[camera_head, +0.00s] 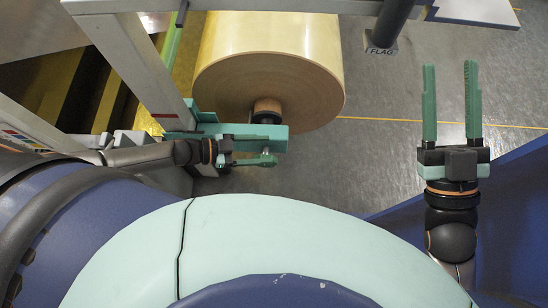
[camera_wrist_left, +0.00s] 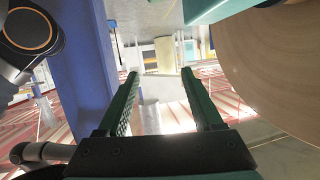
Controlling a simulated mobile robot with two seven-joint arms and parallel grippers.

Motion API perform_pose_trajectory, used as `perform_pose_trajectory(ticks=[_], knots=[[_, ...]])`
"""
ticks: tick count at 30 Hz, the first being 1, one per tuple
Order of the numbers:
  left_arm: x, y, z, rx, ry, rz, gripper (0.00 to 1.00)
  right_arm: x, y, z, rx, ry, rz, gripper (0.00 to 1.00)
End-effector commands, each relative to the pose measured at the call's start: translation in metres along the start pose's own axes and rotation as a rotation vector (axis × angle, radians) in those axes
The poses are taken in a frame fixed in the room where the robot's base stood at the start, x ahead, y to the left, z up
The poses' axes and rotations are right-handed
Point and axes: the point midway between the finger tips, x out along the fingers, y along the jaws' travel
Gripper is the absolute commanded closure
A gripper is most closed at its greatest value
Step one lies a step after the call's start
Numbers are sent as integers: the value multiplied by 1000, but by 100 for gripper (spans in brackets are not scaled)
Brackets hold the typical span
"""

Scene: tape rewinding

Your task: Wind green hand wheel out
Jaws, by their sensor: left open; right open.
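I cannot pick out the green hand wheel for sure in either view. A teal bracket (camera_head: 272,133) stands at the hub of a large tan roll (camera_head: 270,60), and my left gripper (camera_head: 268,149) is close in front of it, fingers pointing right. In the left wrist view its two green fingers (camera_wrist_left: 160,74) are spread with nothing between them. The roll (camera_wrist_left: 275,65) fills the right side there, and a teal part (camera_wrist_left: 203,10) is at the top. My right gripper (camera_head: 450,68) is open and empty over the floor, fingers pointing up the picture.
A grey frame beam (camera_head: 130,55) runs down beside the roll on the left. A dark post (camera_head: 388,28) with a "FLAG" label stands at the top right. Grey floor (camera_head: 375,160) is clear between the roll and my right gripper. A blue column (camera_wrist_left: 78,55) shows in the left wrist view.

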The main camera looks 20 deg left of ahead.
Motion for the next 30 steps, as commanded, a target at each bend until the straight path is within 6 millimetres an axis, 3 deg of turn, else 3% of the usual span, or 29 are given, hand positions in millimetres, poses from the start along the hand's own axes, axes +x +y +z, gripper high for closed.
perform_pose_trajectory(ticks=[1,3,9,13,17,30], knots=[[-7,-7,34,18,-22,43,32,-10,-6,0,-19,72,-6,50],[-20,-13,54,23,-43,93,32,-14,-9,-14,-37,150,-11,50],[-48,-23,81,22,-84,174,32,-22,-14,-40,-70,282,-22,50],[-49,-23,85,18,-91,190,32,-24,-14,-44,-74,304,-25,50],[-34,-20,86,19,-89,191,32,-25,-15,-42,-70,304,-26,50],[50,-4,94,20,-88,190,32,-35,-23,-22,-35,296,-32,50]])
